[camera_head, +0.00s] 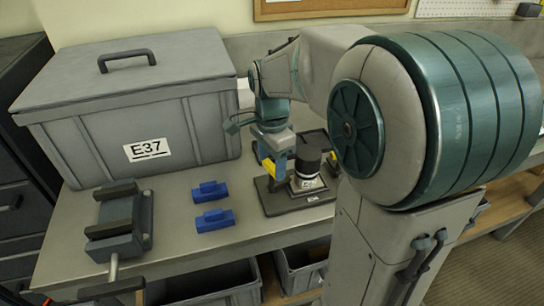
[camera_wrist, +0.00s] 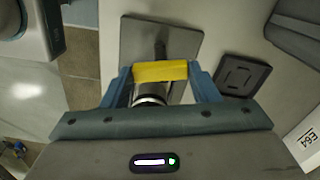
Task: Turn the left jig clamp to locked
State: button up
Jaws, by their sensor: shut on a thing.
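The jig is a dark base plate (camera_head: 300,205) on the bench, with a black cylinder (camera_head: 307,150) on a pale labelled body standing on it. A yellow clamp handle (camera_head: 269,168) is at the plate's left side. My gripper (camera_head: 274,160) is at this handle, pointing down. In the wrist view the yellow handle (camera_wrist: 160,71) lies crosswise between the two blue fingers of my gripper (camera_wrist: 160,76), which are shut on it. A dark plate (camera_wrist: 187,38) shows beyond the handle. The fingers and arm hide part of the clamp, and its lock position cannot be told.
A large grey lidded crate (camera_head: 140,110) marked E37 stands at the back left. A vise (camera_head: 118,222) is at the left front. Two blue blocks (camera_head: 210,192) lie between vise and jig. Grey bins (camera_head: 215,285) sit below the bench's front edge.

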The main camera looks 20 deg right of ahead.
jog(key=shift+m, duration=1.5)
jog(key=o, duration=1)
notch_tip(320, 180, up, 14)
jog(key=shift+p, duration=0.35)
